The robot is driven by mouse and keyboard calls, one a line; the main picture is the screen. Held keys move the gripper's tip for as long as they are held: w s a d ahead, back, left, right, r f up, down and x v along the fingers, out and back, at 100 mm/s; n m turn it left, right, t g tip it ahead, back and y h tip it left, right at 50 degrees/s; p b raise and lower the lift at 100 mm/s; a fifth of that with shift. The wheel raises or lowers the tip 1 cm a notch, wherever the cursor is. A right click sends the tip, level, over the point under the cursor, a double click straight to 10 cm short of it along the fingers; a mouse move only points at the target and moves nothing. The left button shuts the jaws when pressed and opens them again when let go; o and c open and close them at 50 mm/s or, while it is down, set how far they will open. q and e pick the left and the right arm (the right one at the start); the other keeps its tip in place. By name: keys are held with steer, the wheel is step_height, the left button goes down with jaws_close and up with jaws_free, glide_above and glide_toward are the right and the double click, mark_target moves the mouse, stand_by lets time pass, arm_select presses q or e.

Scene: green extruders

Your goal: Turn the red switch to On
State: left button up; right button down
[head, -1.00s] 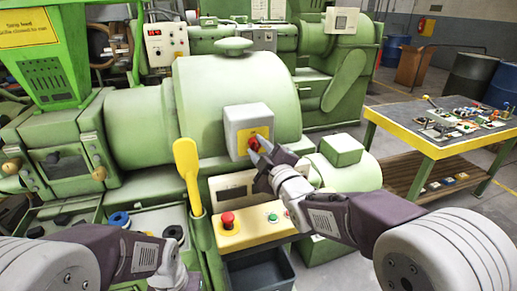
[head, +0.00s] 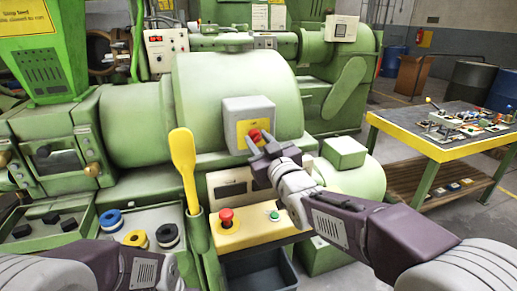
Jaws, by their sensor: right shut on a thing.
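The red switch (head: 254,135) sits on a yellow plate on the front of a grey box (head: 233,112) mounted on the green extruder (head: 208,82). My right gripper (head: 257,144) reaches it from the lower right and is shut on the switch; the fingers hide part of it. I cannot read the markings on the yellow plate. My left arm is at the bottom left; its gripper's fingers are not visible, cut off by the picture's lower edge.
A yellow lever (head: 184,165) stands upright left of the box. Below is a yellow panel (head: 247,233) with a red push button (head: 226,217) and a green button (head: 274,215). A yellow-edged table (head: 405,138) with small parts stands at the right.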

steer(key=m+b, duration=0.2)
steer(key=m, duration=0.2)
steer(key=m+h+b, duration=0.1)
steer(key=m+b, duration=0.2)
steer(key=m, duration=0.2)
steer(key=shift+a+f+m+t, duration=0.1)
steer(key=shift+a+m+t, duration=0.05)
steer(key=shift+m+t, duration=0.15)
steer(key=shift+m+b, duration=0.3)
steer(key=c, duration=1.1)
jaws_free()
steer(key=shift+o, duration=0.2)
steer(key=shift+s, duration=0.1)
steer(key=v, duration=0.9)
